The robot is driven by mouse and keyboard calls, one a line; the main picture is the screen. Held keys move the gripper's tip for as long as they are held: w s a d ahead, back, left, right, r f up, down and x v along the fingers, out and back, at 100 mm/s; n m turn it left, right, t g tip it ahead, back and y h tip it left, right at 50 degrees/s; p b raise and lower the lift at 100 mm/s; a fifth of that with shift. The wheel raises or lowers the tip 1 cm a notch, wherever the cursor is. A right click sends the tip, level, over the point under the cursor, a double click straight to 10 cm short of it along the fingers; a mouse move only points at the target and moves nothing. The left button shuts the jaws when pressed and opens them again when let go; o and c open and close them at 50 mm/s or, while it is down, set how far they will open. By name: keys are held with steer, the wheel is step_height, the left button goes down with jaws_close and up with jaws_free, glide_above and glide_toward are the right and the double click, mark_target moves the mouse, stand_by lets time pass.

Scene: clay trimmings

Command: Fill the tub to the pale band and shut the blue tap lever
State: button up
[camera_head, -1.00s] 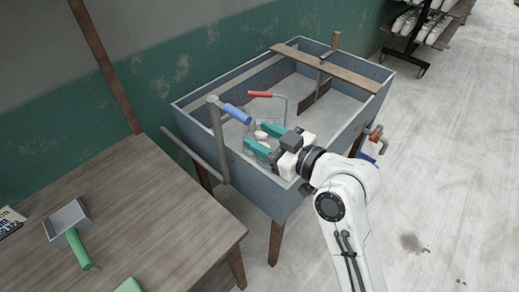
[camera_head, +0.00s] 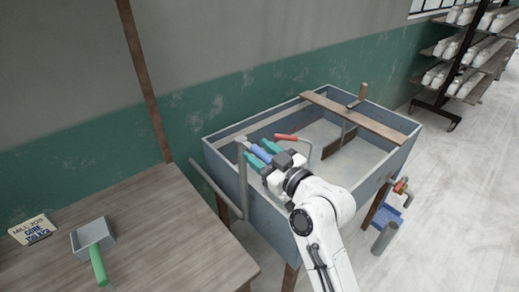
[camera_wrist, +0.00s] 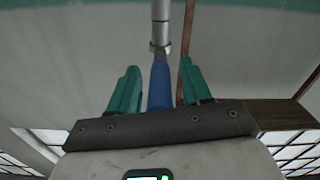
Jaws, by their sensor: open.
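The blue-grey tub (camera_head: 275,210) stands on wooden legs, with a light grey surface inside. A pale band (camera_head: 262,124) runs along its inner back wall; I cannot tell the water level against it. The grey standpipe tap (camera_head: 242,180) is at the tub's left rim. Its blue lever (camera_head: 259,152) points right over the tub. My gripper (camera_head: 261,155) is open, with one teal finger on each side of the lever. In the wrist view the lever (camera_wrist: 160,85) lies between the fingers, with visible gaps on both sides. Any water flow is hidden.
A red-handled wire tool (camera_head: 286,137) and a wooden board (camera_head: 360,117) with a hanging scraper are at the tub. A blue tray (camera_head: 386,217) and grey cylinder (camera_head: 385,238) stand at right.

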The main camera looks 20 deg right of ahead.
steer(key=shift+w+a, duration=0.1)
steer(key=shift+w, duration=0.15)
steer(key=shift+c, duration=0.4)
jaws_close()
